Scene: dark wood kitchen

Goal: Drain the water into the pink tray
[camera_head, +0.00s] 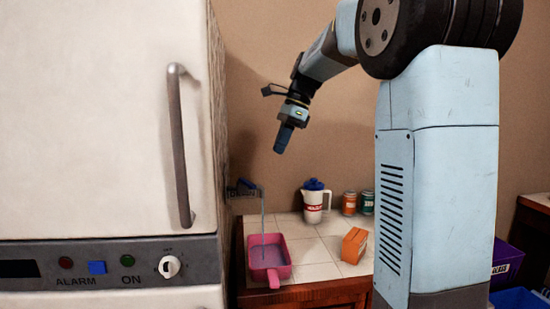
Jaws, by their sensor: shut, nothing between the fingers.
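The pink tray (284,271) sits on the white tiled counter, close to the side of the big white appliance, with its handle pointing to the front. A dark drain tap (243,189) juts from the appliance's side above it. A thin bluish stream of water (263,222) falls from the tap into the tray, and bluish water shows inside the tray. My gripper (280,148) is shut and empty, in the air above and a little right of the tap, pointing down and left.
A white jug with a blue lid (313,203), two small cans (349,204) and an orange box (354,245) stand on the counter right of the tray. The white appliance (100,120) has a vertical handle (179,145) and a panel with a knob (169,266). Purple and blue bins stand lower right.

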